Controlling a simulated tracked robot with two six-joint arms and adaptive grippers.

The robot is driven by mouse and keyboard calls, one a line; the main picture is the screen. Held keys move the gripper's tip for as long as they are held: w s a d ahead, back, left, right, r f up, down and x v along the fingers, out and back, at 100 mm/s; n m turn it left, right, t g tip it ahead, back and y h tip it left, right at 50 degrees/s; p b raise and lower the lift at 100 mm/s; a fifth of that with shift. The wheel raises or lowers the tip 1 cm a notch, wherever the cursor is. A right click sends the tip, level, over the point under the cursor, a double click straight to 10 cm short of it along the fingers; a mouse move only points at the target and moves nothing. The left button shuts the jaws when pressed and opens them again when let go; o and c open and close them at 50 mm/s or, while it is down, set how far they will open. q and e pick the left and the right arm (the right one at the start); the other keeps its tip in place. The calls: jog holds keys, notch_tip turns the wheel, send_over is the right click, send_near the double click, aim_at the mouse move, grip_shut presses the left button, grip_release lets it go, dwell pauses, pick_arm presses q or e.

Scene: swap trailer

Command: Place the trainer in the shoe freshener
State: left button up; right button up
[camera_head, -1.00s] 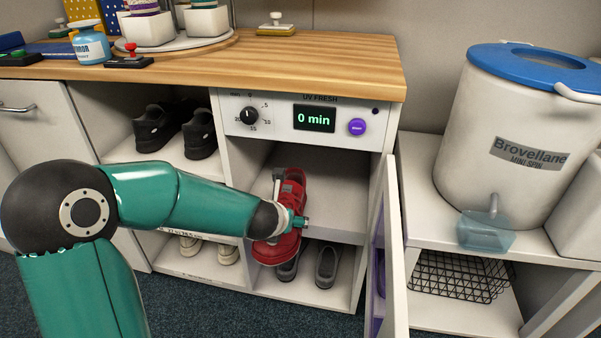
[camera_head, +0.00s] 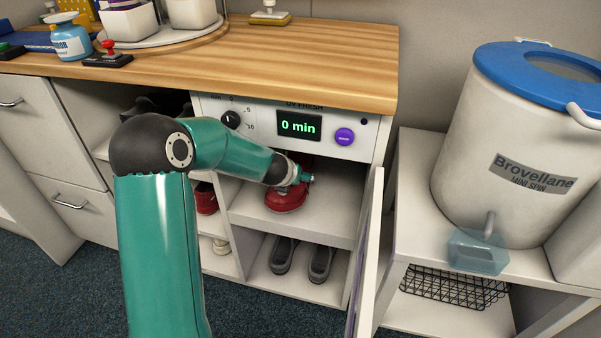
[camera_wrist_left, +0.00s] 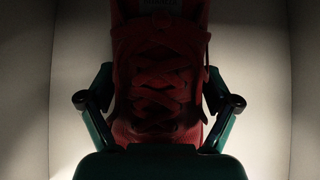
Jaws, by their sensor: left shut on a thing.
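The red trainer (camera_head: 287,199) is inside the open compartment of the shoe freshener (camera_head: 336,232), under the panel that reads "0 min". Its near end shows just above the compartment floor; the rest is hidden by my arm and the shadow. My left gripper (camera_head: 296,180) is shut on the trainer. In the left wrist view the trainer (camera_wrist_left: 160,85) fills the middle, laces up, between the two fingers. I cannot tell whether its sole touches the floor. The freshener door (camera_head: 368,245) stands open on the right. My right gripper is not in view.
Another red shoe (camera_head: 205,198) sits in the cubby left of the freshener. Grey shoes (camera_head: 320,263) stand on the shelf below. A white spin tub (camera_head: 500,170) with a blue lid stands right of the open door.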

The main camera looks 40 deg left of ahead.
aim_at(277, 210)
pick_arm(q)
jog(key=shift+s+a+f+b, duration=0.1)
jog(key=shift+s+f+b, duration=0.1)
jog(key=shift+f, duration=0.25)
jog(key=shift+s+f+b, duration=0.1)
jog(key=shift+f+b, duration=0.05)
jog(key=shift+f, duration=0.25)
jog(key=shift+s+r, duration=0.15)
jog(key=shift+r, duration=0.05)
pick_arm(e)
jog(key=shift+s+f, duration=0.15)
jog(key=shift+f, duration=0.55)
pick_arm(q)
jog(key=o, duration=1.3)
jog(key=shift+f, duration=0.1)
jog(key=shift+c, duration=0.2)
